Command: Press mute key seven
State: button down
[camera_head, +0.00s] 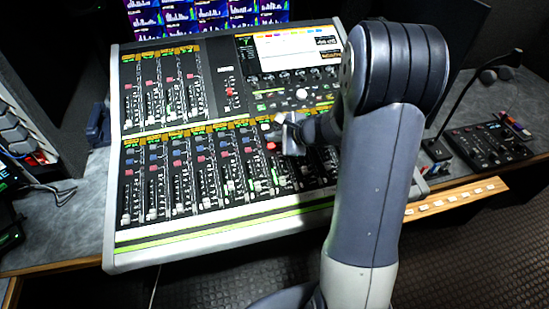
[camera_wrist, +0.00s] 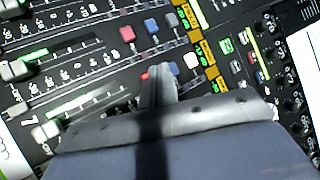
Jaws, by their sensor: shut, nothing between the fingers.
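The mixing console (camera_head: 222,221) has rows of channel strips with red, blue and white keys. My gripper (camera_head: 289,136) is shut and empty, low over the right part of its lower bank. A bright red key (camera_head: 271,146) shows just left of it. In the wrist view my gripper (camera_wrist: 158,78) points at the strips, its tips right beside a small bright red spot (camera_wrist: 145,76), partly hidden by the fingers. A blue key (camera_wrist: 174,69) and a white key (camera_wrist: 191,60) follow on that strip. I cannot tell whether the tips touch a key.
The neighbouring strip has a red key (camera_wrist: 127,34) and a blue key (camera_wrist: 151,25) close by. Faders (camera_wrist: 16,71) stand up from the panel. The console's screen (camera_head: 285,50) lies behind my gripper. A small black panel (camera_head: 487,143) with a gooseneck stands at right.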

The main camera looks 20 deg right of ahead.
aim_at(276, 152)
jog(key=shift+f, duration=0.1)
dwell(0.3)
jog(key=shift+f+b, duration=0.35)
jog(key=shift+b, duration=0.35)
jog(key=shift+w+f+b, duration=0.1)
jog(key=shift+f+b, duration=0.35)
jog(key=shift+b, duration=0.1)
dwell(0.3)
jog(key=shift+r, duration=0.15)
jog(key=shift+r+p, duration=0.6)
jog(key=shift+r, duration=0.15)
jog(key=shift+r, duration=0.1)
jog(key=r+p, duration=0.2)
jog(key=r, duration=0.1)
jog(key=s+r+p, duration=0.1)
jog(key=r+p, duration=0.1)
jog(key=shift+r, duration=0.4)
jog(key=shift+f, duration=0.15)
